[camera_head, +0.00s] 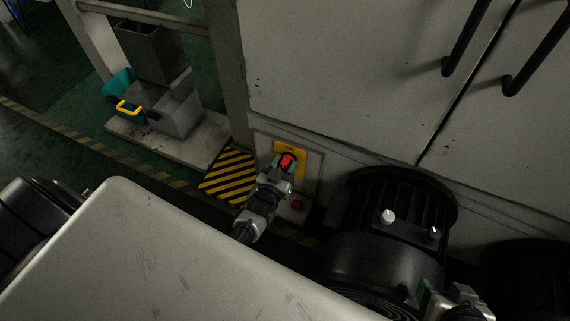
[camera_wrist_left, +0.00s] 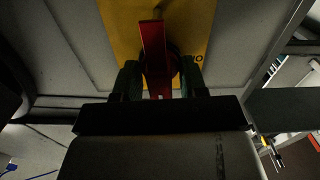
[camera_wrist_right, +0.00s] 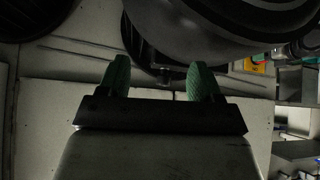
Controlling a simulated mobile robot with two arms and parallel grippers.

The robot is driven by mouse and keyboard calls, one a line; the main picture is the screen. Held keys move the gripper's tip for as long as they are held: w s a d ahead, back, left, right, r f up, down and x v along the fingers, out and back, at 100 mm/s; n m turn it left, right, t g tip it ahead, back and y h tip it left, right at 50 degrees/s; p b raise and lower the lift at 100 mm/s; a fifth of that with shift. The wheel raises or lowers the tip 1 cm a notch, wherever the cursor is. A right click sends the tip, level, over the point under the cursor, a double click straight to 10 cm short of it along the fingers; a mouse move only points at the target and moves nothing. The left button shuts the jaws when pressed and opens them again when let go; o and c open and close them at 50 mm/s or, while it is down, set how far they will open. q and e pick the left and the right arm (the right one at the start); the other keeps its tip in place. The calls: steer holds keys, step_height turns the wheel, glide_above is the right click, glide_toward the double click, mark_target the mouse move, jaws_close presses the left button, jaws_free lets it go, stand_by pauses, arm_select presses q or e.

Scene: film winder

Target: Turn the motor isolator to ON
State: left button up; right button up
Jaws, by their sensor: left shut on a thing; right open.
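The motor isolator is a red handle (camera_head: 287,161) on a yellow plate (camera_head: 300,166), low on the grey machine front. In the left wrist view the red handle (camera_wrist_left: 155,55) stands roughly upright in the picture, in front of the yellow plate (camera_wrist_left: 195,22). My left gripper (camera_head: 283,168) is shut on the handle, with a green finger (camera_wrist_left: 130,80) on each side of it. Its lower part is hidden by the gripper. My right gripper (camera_wrist_right: 158,82) is open and empty, away from the isolator; it shows at the lower right in the head view (camera_head: 432,298).
A red button (camera_head: 296,204) sits just below the yellow plate. A black-and-yellow striped pad (camera_head: 229,175) lies left of it. A grey bin (camera_head: 176,111) and teal container (camera_head: 118,86) stand further left. Cabinet doors with black handles (camera_head: 466,40) are above right.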

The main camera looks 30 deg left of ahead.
arm_select(q)
steer(key=shift+f+m, duration=0.1)
steer(key=shift+m, duration=0.3)
arm_select(e)
steer(key=shift+s+f, duration=0.1)
steer(key=shift+s, duration=0.1)
arm_select(q)
steer(key=o, duration=0.6)
steer(key=shift+c, duration=0.2)
steer(key=s+p, duration=0.2)
steer(key=s, duration=0.4)
steer(key=shift+s+d, duration=0.15)
steer(key=shift+d, duration=0.05)
glide_toward(283, 169)
steer(key=shift+p, duration=0.3)
arm_select(e)
steer(key=s+g, duration=0.1)
steer(key=s+d+g, duration=0.1)
steer(key=s, duration=0.1)
steer(key=s+d+g+h, duration=0.1)
steer(key=s+g, duration=0.1)
steer(key=shift+s+f, duration=0.1)
steer(key=shift+s, duration=0.15)
